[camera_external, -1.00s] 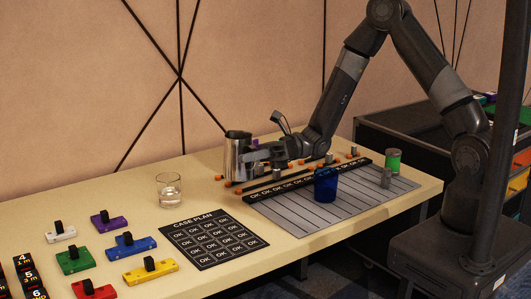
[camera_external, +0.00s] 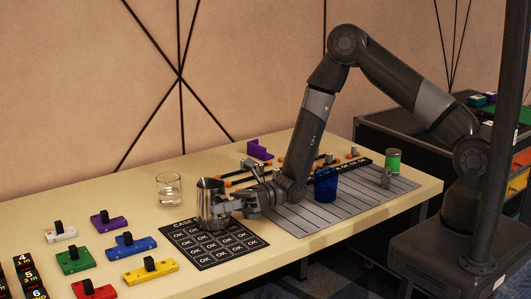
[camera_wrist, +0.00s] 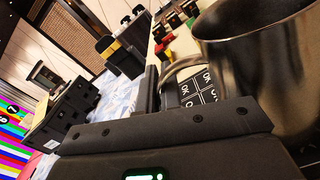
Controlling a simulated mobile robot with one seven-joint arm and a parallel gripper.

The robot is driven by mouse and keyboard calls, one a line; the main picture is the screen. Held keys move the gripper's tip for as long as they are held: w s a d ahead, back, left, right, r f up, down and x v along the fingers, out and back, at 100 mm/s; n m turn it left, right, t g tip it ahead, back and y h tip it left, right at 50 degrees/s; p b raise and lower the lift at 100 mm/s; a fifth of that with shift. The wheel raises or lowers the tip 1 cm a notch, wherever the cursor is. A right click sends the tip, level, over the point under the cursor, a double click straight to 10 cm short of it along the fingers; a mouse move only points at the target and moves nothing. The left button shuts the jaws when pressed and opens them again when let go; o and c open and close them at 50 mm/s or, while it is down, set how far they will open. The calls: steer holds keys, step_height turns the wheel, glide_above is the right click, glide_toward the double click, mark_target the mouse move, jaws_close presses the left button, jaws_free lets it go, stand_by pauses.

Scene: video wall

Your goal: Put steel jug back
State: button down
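A glass of water (camera_external: 169,190) stands left behind the jug. Coloured blocks with black knobs, such as the blue one (camera_external: 130,246), lie to the left. A purple piece (camera_external: 258,150) is at the back.

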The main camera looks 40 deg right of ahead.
steer(key=shift+f, duration=0.25)
steer(key=c, duration=1.6)
jaws_free()
steer(key=d, duration=0.7)
steer(key=shift+s+d, duration=0.15)
steer(key=shift+d, duration=0.15)
